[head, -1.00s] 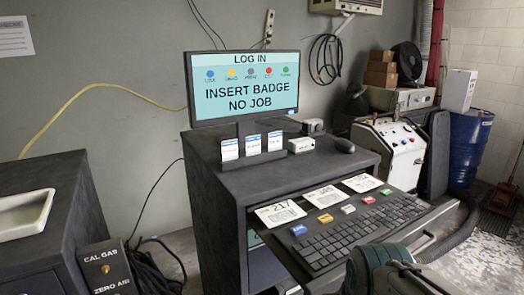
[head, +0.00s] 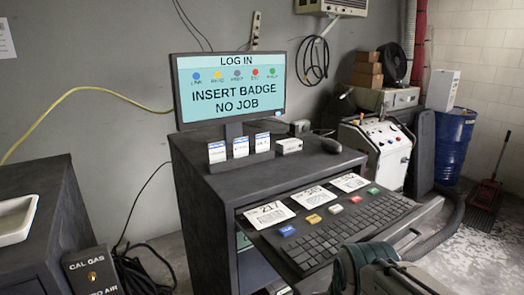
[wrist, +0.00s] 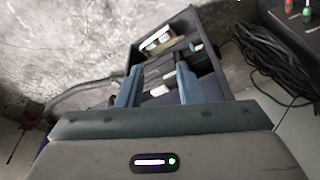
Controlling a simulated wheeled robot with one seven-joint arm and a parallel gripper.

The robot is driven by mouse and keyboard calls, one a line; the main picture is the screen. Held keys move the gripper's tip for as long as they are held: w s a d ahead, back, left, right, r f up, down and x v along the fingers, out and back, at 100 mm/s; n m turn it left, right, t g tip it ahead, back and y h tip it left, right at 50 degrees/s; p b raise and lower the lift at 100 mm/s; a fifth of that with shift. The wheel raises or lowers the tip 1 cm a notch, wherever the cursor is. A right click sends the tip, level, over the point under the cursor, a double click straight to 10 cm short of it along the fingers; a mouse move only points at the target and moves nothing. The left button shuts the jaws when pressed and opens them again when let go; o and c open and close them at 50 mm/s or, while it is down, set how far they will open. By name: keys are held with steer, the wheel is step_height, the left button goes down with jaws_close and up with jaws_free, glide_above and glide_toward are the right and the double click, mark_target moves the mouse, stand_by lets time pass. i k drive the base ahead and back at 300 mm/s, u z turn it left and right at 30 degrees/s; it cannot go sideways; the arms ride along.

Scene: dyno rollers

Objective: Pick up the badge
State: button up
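Three white badge-like cards with blue top bands stand upright in a row on the dark cabinet (head: 205,185), below the monitor: a left card (head: 217,152), a middle card (head: 240,147) and a right card (head: 262,142). I cannot tell which one the task means. Part of my arm shows low at the right in the head view, in front of the keyboard shelf, well away from the cards. In the wrist view my gripper (wrist: 160,72) has its two blue-grey fingers apart with nothing visibly held. The dark cabinet lies beyond them.
The monitor (head: 230,90) reads "INSERT BADGE NO JOB". A small white box (head: 289,146) and a dark mouse (head: 331,145) sit beside the cards. The keyboard (head: 340,235), several coloured buttons and paper sheets fill the pulled-out shelf. Dark cables lie on the floor at left.

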mark_target(217, 151)
steer(key=u, duration=0.05)
steer(key=k, duration=0.65)
steer(key=u, duration=0.75)
steer(key=i, duration=1)
steer(key=z, duration=0.2)
